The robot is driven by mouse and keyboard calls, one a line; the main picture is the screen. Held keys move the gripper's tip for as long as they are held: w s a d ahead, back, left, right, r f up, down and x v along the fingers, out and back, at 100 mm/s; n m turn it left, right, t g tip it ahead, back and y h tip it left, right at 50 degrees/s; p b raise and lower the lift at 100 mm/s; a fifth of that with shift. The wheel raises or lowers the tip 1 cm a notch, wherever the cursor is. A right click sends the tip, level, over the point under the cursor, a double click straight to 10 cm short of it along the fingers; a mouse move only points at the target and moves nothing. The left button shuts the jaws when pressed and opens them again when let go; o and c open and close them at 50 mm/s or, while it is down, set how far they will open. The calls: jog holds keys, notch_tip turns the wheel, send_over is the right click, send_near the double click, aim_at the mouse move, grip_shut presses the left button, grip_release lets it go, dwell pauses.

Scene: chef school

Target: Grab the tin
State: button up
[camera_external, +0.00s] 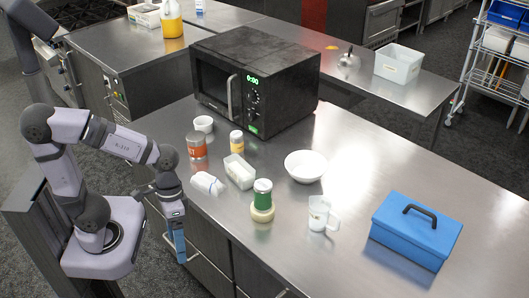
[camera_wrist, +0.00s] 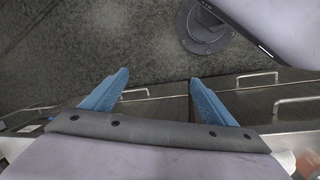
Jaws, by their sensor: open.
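The tin (camera_external: 197,146) is a small orange-red can with a silver-grey top. It stands upright on the steel counter, left of the microwave's front, in the external view. My gripper (camera_external: 180,249) hangs beside the counter's front edge, pointing down, lower than and in front of the tin. In the wrist view its blue fingers (camera_wrist: 159,78) are spread apart with nothing between them. That view looks down on the floor and cabinet handles. An orange-red patch at its lower right corner is cut off, and I cannot tell whether it is the tin.
Near the tin stand a white cup (camera_external: 203,124), a yellow-labelled jar (camera_external: 236,141), a lying white bottle (camera_external: 208,184) and a white tub (camera_external: 239,171). The microwave (camera_external: 255,80) is behind.

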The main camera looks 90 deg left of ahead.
aim_at(188, 143)
jog(key=w+a+n+t+h+b, duration=0.3)
jog(key=w+a+n+t+b, duration=0.6)
jog(key=n, duration=0.8)
jog(key=w+a+n+t+y, duration=0.4)
jog(key=a+n, duration=0.3)
jog(key=a, duration=0.6)
jog(key=s+a+r+n+y+b, duration=0.1)
jog(key=s+a+n+y, duration=0.45)
jog(key=a, duration=0.35)
jog(key=s+a+n+y+b, duration=0.2)
jog(key=s+a+n+y, duration=0.25)
jog(key=s+a, duration=0.35)
jog(key=s+a+r+n+y+b, duration=0.1)
jog(key=s+a+n+y, duration=0.35)
jog(key=a, duration=0.55)
jog(key=shift+n+t+h, duration=0.3)
jog(key=shift+n+h, duration=0.05)
jog(key=shift+h, duration=0.1)
jog(key=f, duration=0.3)
jog(key=d+f, duration=0.1)
jog(key=shift+w+f+p, duration=0.3)
jog(key=shift+f+p, duration=0.05)
jog(key=shift+f, duration=0.05)
jog(key=shift+p+x, duration=0.95)
jog(key=shift+x, duration=2.8)
